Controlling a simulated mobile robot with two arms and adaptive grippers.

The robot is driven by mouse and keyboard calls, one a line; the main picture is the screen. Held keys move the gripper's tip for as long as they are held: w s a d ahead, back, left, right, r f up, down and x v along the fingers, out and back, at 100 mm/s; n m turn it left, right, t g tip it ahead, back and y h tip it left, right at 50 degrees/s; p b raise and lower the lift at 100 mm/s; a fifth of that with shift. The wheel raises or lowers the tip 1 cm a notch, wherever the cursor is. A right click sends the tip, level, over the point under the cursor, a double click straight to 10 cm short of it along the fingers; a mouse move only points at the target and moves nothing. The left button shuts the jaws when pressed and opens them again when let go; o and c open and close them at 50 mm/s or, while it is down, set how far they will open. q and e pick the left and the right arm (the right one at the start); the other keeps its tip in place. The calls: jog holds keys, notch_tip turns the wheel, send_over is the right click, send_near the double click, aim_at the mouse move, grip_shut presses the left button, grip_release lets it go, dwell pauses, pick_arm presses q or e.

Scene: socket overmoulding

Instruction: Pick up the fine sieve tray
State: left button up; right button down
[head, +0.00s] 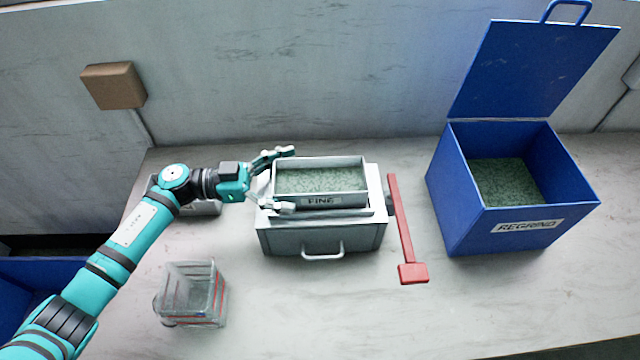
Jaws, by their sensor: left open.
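The fine sieve tray (321,201) is a grey rectangular tray labelled FINE, with green granules in it. It sits on top of a grey box (320,238) with a front handle. My left gripper (285,180) comes in from the left and is open. Its two fingers are spread at the tray's left end, one near the back left corner and one near the front left corner. I cannot tell whether they touch the tray. My right gripper is not in the view.
A red lever (402,230) stands at the box's right side. An open blue bin (515,228) labelled REGRIND holds green granules at the right. A clear container (191,294) stands at the front left. A grey object (205,208) is partly hidden behind my left arm. The front middle of the table is clear.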

pick_arm(q)
jog(key=c, duration=1.2)
jog(key=shift+c, duration=0.2)
jog(key=shift+r, duration=0.15)
